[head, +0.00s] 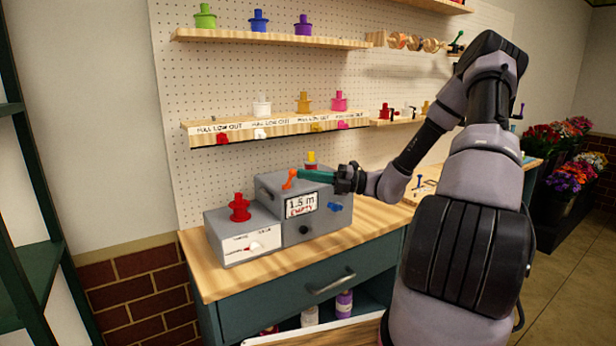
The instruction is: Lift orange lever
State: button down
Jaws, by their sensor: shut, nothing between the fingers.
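A lower grey box with a red knob (240,207) adjoins the machine on the left. The wooden counter (210,277) is clear in front. A shelf (260,129) runs above.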

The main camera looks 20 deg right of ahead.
jog(key=shift+w+a+r+m, duration=0.15)
jog(key=shift+r+m, duration=0.1)
jog(key=shift+m, duration=0.15)
jog(key=w+r+m+h, duration=0.1)
jog(key=w+m+h, duration=0.1)
jog(key=m, duration=0.1)
jog(key=shift+a+r+h, duration=0.3)
jog(key=shift+a+r, duration=0.05)
jog(key=w+m, duration=0.1)
jog(key=m+g+h, duration=0.1)
jog(key=w+r+m+g+h, duration=0.1)
jog(key=shift+w+a, duration=0.3)
jog(key=shift+a, duration=0.1)
jog(key=shift+w+f, duration=0.1)
jog(key=shift+w, duration=0.25)
jog(key=shift+r, duration=0.8)
